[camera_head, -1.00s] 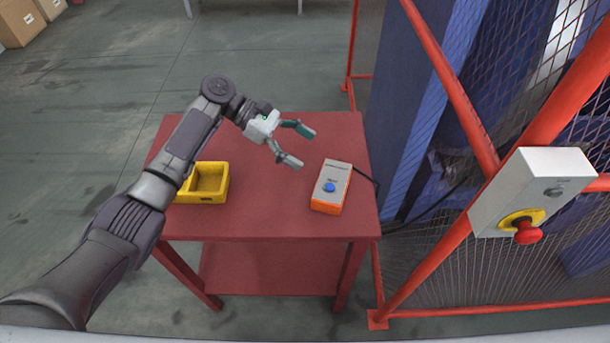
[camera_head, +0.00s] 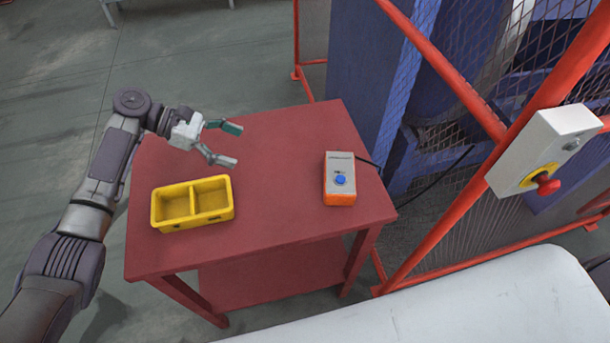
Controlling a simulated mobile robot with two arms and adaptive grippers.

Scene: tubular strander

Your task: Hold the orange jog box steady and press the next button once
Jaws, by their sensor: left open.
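The orange jog box (camera_head: 340,179) lies on the right part of the red table, with a grey top face and orange sides. A round blue button (camera_head: 340,180) sits on its top face. A dark cable leaves its far end towards the fence. My left gripper (camera_head: 234,144) is open and empty over the table's far left part. It is apart from the jog box, to its left, with its fingers pointing right. My right gripper does not show.
A yellow two-compartment tray (camera_head: 193,222) stands empty at the table's (camera_head: 270,215) left front. A red-framed mesh fence (camera_head: 455,235) stands at the right, carrying a grey box (camera_head: 543,150) with a red emergency stop button (camera_head: 546,184). The table between tray and jog box is clear.

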